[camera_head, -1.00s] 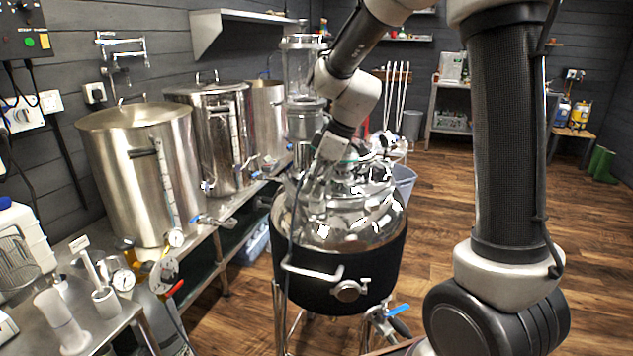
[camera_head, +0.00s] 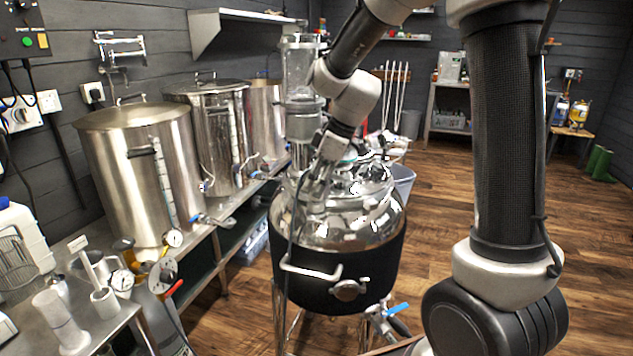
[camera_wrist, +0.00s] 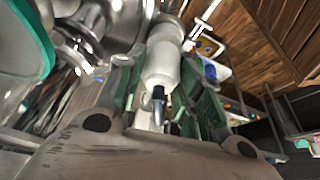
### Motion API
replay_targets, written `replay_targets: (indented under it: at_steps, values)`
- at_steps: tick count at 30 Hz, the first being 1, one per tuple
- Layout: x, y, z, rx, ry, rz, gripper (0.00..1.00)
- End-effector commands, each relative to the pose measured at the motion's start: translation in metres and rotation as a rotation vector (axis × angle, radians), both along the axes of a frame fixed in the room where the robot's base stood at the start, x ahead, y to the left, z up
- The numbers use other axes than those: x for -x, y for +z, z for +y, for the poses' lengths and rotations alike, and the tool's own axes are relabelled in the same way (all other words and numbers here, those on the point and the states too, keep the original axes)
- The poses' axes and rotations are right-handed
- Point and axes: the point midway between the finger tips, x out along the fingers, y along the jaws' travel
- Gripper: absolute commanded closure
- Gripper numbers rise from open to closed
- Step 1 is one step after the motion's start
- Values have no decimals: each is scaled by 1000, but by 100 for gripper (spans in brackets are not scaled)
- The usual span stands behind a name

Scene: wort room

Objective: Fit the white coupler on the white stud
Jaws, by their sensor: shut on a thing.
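My gripper (camera_head: 314,198) is at the front left of the steel vessel's domed lid (camera_head: 362,218). In the wrist view its green-padded fingers (camera_wrist: 163,98) are shut on a white cylindrical piece, which looks like the white coupler (camera_wrist: 162,66). A dark tip shows at the coupler's near end. Its far end points toward shiny steel fittings (camera_wrist: 118,22). I cannot make out the white stud for certain, nor whether the coupler touches anything. In the head view the coupler is too small and hidden to tell.
A glass column (camera_head: 300,75) stands close behind my gripper. A teal-rimmed glass part (camera_wrist: 28,45) is near at the left of the wrist view. Steel kettles (camera_head: 140,175) stand on the left bench. Open wooden floor (camera_head: 440,215) lies to the right.

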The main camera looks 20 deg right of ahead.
Motion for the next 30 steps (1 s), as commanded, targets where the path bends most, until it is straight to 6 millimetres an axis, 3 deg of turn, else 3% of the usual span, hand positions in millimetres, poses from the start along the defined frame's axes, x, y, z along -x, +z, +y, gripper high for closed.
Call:
replay_targets:
  at_steps: [17,18,30]
  values:
    - [0,-11,0,-1,-1,1,88]
    - [0,-11,0,-1,-1,1,57]
    - [0,-7,-1,0,0,-1,55]
